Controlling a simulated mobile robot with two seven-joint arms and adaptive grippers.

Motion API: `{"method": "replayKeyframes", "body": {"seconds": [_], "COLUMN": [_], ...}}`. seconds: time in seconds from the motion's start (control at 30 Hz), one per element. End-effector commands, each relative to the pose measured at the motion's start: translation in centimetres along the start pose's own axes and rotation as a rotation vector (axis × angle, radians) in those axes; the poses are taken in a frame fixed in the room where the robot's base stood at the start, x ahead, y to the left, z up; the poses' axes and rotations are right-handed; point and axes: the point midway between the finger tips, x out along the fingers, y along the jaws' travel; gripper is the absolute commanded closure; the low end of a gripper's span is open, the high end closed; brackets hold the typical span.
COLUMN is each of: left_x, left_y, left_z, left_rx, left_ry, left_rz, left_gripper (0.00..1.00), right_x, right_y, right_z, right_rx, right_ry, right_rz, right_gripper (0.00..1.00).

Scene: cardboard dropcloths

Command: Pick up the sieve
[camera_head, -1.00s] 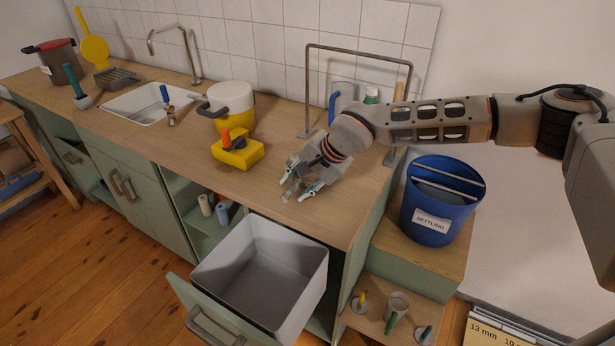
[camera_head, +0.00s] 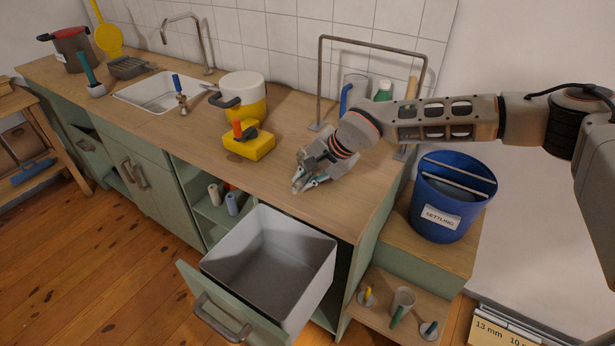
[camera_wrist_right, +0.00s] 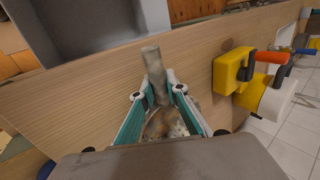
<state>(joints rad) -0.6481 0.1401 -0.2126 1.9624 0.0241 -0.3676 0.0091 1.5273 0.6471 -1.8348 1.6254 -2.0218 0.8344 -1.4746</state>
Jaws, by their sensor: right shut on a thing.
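My right gripper (camera_head: 308,182) is low over the front of the wooden counter, right of the yellow block. In the right wrist view its fingers (camera_wrist_right: 158,96) are shut on a small grey-brown thing that I take to be the sieve (camera_wrist_right: 153,62). It has a stubby round handle pointing away from the palm and a rounded, mottled part (camera_wrist_right: 165,124) between the fingers. In the head view the fingers mostly hide it. I cannot tell whether it still touches the counter. My left gripper is not in view.
A yellow block (camera_head: 250,148) with an orange-red handle and a white-yellow pot (camera_head: 245,90) stand left of my gripper. A metal frame (camera_head: 322,85) stands behind. The open drawer (camera_head: 325,262) is below the counter edge. A blue bucket (camera_head: 425,220) is at right.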

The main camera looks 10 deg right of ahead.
Motion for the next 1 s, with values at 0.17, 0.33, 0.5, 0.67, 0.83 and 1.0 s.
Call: {"method": "replayKeyframes", "body": {"seconds": [0.17, 0.33, 0.5, 0.67, 0.83, 1.0], "left_x": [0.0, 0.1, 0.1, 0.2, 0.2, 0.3], "left_y": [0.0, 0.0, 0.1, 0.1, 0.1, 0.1], "left_z": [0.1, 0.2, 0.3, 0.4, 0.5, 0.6], "left_rx": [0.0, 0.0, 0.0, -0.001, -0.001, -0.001], "left_ry": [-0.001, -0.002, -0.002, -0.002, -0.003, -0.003], "left_rz": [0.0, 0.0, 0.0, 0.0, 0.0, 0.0], "left_gripper": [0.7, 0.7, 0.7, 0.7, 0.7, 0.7], "right_x": [-0.6, -1.5, -2.9, -4.6, -6.4, -8.2], "right_y": [-0.5, -1.1, -2.0, -3.1, -4.3, -5.5], "right_z": [-0.1, -0.1, -0.1, -0.1, -0.1, 0.0], "right_rx": [-0.001, -0.001, 0.0, -0.002, -0.001, 0.0], "right_ry": [0.001, 0.002, 0.001, 0.002, 0.002, 0.001], "right_rz": [-0.003, -0.003, -0.003, -0.004, -0.004, -0.003], "right_gripper": [1.0, 1.0, 1.0, 1.0, 1.0, 1.0]}}
